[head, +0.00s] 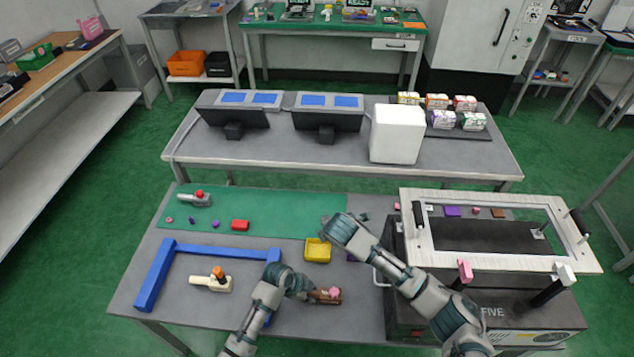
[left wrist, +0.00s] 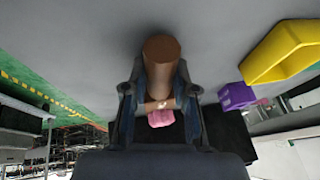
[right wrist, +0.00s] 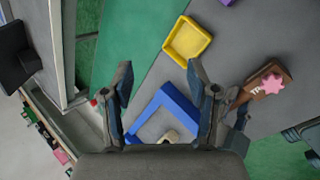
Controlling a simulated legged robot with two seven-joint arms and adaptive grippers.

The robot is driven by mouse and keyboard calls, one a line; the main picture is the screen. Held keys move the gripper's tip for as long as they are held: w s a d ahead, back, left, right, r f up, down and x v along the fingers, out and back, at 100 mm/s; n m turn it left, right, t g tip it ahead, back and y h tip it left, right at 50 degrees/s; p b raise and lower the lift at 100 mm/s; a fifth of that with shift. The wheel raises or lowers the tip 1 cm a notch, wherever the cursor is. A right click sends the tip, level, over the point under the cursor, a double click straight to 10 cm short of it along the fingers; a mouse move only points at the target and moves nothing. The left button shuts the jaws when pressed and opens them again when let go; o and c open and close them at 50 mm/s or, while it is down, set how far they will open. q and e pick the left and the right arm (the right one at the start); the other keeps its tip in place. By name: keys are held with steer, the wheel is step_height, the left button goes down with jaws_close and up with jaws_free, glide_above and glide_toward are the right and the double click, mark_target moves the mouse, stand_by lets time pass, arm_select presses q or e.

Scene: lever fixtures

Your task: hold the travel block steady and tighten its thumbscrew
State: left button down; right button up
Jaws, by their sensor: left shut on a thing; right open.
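The travel block (head: 323,297) is brown with a pink thumbscrew (head: 335,292) on top, near the front middle of the table. My left gripper (head: 307,292) is shut on the block. In the left wrist view the brown block (left wrist: 161,62) sits between its fingers, with the pink thumbscrew (left wrist: 160,118) beyond. In the right wrist view the block (right wrist: 262,80) and its star-shaped pink thumbscrew (right wrist: 273,84) lie to the right, outside the fingers. My right gripper (right wrist: 160,105) is open and empty, above the table behind the block and apart from it.
A yellow tray (head: 318,251) stands behind the block, a purple piece (head: 351,257) beside it. A blue frame (head: 200,250) and a cream fixture with an orange knob (head: 213,282) lie left. A black machine with a white frame (head: 500,193) fills the right. A green mat (head: 280,206) lies behind.

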steer(key=w+a+r+m+t+y, duration=0.2)
steer(key=w+a+r+t+y, duration=0.2)
steer(key=w+r+t, duration=0.4)
step_height(320, 180, up, 4)
steer(key=shift+a+f, duration=0.1)
steer(key=shift+a, duration=0.25)
steer(key=n+g+h, duration=0.6)
steer(key=n+g, duration=0.7)
steer(key=g, duration=0.2)
glide_above(335, 289)
step_height(335, 289, down, 16)
steer(key=r, duration=0.1)
step_height(335, 289, down, 12)
steer(key=shift+r, duration=0.1)
